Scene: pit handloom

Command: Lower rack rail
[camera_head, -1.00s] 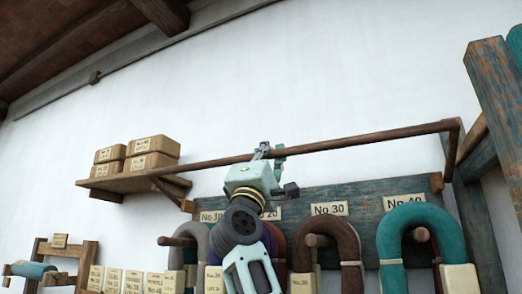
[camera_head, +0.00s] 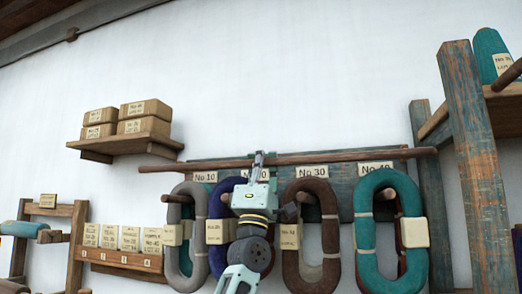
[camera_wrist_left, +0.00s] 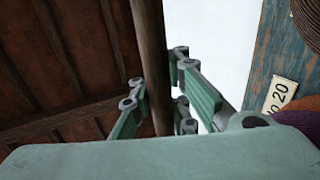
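The rack rail (camera_head: 345,157), a long thin brown rod, runs nearly level across the front of the blue board, at the tops of the yarn hanks. My left gripper (camera_head: 259,160) is at the rail, left of its middle, with its fingers reaching up past it. In the left wrist view the rail (camera_wrist_left: 149,50) passes between the two green fingers (camera_wrist_left: 160,90). The fingers look spread, with a gap on the right side of the rail. Whether the left finger touches it I cannot tell. My right gripper is not in view.
Grey, purple, brown and teal (camera_head: 379,178) hanks with tags hang below the rail. A blue post (camera_head: 470,170) stands at the right. A shelf with boxes (camera_head: 127,141) is on the wall at the left. The wall above the rail is clear.

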